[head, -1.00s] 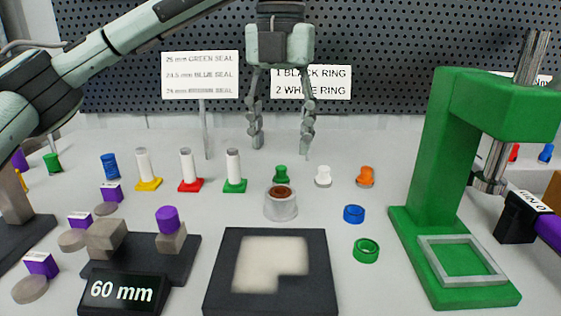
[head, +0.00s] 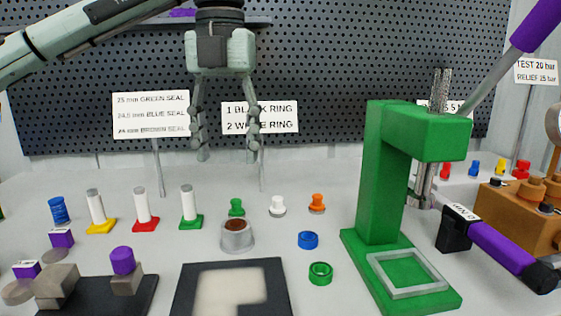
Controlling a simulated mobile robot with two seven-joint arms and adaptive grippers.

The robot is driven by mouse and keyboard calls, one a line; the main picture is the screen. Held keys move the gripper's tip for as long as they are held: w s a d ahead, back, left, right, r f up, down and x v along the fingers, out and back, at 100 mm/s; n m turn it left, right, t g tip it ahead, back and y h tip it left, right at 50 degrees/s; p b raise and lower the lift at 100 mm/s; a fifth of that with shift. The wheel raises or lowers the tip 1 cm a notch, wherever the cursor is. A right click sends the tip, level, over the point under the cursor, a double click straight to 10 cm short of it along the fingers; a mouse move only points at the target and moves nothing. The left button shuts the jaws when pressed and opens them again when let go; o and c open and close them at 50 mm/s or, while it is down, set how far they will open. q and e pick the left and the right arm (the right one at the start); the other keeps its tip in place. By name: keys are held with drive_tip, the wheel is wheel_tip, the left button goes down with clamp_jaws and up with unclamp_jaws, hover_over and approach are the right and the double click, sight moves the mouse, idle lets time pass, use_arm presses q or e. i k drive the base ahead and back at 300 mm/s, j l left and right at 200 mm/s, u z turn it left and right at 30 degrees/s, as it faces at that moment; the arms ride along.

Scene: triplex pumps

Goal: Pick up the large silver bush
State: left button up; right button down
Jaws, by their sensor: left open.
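The large silver bush (head: 237,239) is a short silver cylinder with a brown inside. It stands upright on the grey table, just behind the black mat with a pale patch (head: 276,281). My left gripper (head: 226,158) hangs from above with its two fingers spread, pointing down. It is empty, and its fingertips show above and behind the bush in the picture, apart from it. My right gripper is not in view.
Green (head: 237,207), white (head: 278,206) and orange (head: 317,204) pieces stand close behind the bush. Blue (head: 308,240) and green (head: 320,273) rings lie to its right. A tall green press (head: 377,185) stands further right. Posts on coloured bases, such as the green one (head: 190,221), stand left.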

sight(241, 241)
drive_tip(key=k, duration=1.4)
